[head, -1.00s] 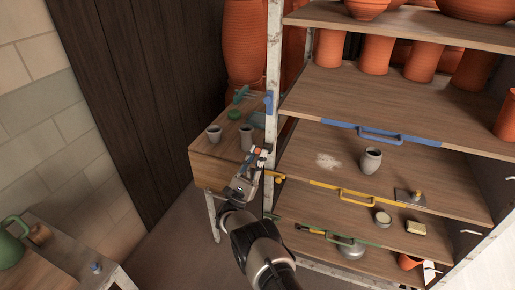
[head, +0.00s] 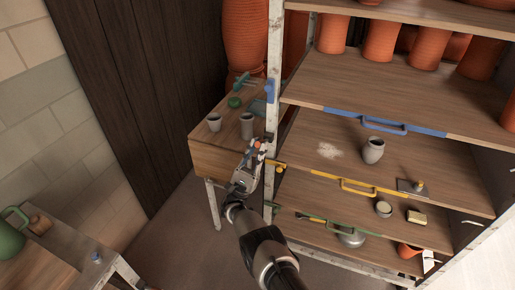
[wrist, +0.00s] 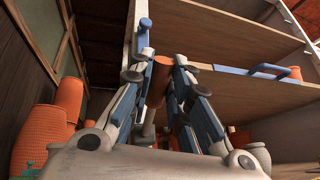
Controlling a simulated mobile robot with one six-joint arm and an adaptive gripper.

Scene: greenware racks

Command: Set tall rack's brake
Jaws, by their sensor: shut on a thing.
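The tall rack has a pale, worn metal front post (head: 275,60) and wooden shelves. A blue lever (head: 269,91) is on this post; it also shows in the wrist view (wrist: 143,36). A yellow piece (head: 281,167) sits lower on the post. I cannot tell which part is the brake. My gripper (head: 259,146) is beside the post, below the blue lever and above the yellow piece. In the wrist view my gripper (wrist: 160,90) is shut on an orange-brown cylinder (wrist: 158,82) between its fingers. The lower end of the cylinder is hidden.
A wooden side table (head: 215,155) with grey cups (head: 214,122) stands left of the post. Shelves carry blue (head: 383,126) and yellow (head: 358,187) handles, a grey vase (head: 373,151) and terracotta pots (head: 376,45). A lower bench (head: 40,272) is at left. Floor shows between them.

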